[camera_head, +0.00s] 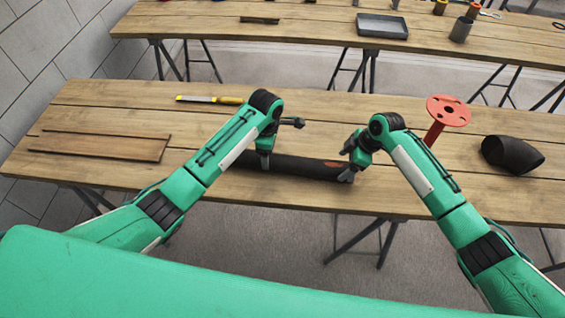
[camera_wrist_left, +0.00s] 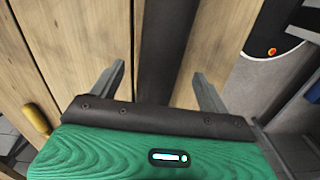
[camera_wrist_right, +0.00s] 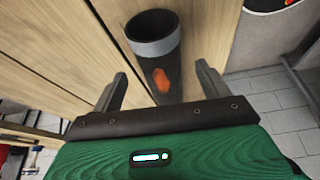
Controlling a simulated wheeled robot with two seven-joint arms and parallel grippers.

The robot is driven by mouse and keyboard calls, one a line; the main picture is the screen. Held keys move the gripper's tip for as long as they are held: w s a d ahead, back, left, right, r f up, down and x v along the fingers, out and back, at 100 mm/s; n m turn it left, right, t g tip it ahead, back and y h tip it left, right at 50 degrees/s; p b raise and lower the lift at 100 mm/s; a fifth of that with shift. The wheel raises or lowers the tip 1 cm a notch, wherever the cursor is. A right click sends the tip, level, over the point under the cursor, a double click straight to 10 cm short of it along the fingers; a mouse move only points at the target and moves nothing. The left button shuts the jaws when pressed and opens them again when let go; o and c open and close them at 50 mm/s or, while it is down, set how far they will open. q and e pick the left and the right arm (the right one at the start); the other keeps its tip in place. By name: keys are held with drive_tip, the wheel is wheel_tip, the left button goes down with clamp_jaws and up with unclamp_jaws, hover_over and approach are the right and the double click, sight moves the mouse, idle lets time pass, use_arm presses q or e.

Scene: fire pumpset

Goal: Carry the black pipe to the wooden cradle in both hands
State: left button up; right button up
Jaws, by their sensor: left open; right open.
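The black pipe (camera_head: 300,166) lies along the near edge of the table, with an orange mark near its right end. My left gripper (camera_head: 278,143) is open over its left part. In the left wrist view the pipe (camera_wrist_left: 165,45) runs between the two spread fingers. My right gripper (camera_head: 347,160) is open at its right end. In the right wrist view the pipe's open, grey-rimmed end (camera_wrist_right: 155,48) shows between and beyond the fingers. The wooden cradle (camera_head: 100,147), a low brown piece with raised strips, lies at the table's left. My left arm hides part of the pipe.
A yellow-handled tool (camera_head: 210,99) lies behind my left gripper. A red flanged pipe (camera_head: 447,112) and a black elbow (camera_head: 512,155) stand at the right. A back table (camera_head: 330,28) holds a grey tray (camera_head: 382,26). The tabletop between cradle and pipe is mostly clear.

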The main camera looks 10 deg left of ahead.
sight(340, 166)
use_arm(q)
drive_tip(key=shift+f, duration=2.6)
use_arm(e)
drive_tip(key=shift+x, duration=2.6)
use_arm(q)
drive_tip(key=shift+c, duration=0.5)
use_arm(e)
drive_tip(key=shift+c, duration=0.5)
use_arm(q)
clamp_jaws()
use_arm(e)
clamp_jaws()
use_arm(q)
drive_tip(key=shift+w+r, duration=0.1)
drive_tip(key=shift+r, duration=0.05)
use_arm(e)
drive_tip(key=shift+w+r, duration=0.1)
drive_tip(key=shift+r, duration=0.05)
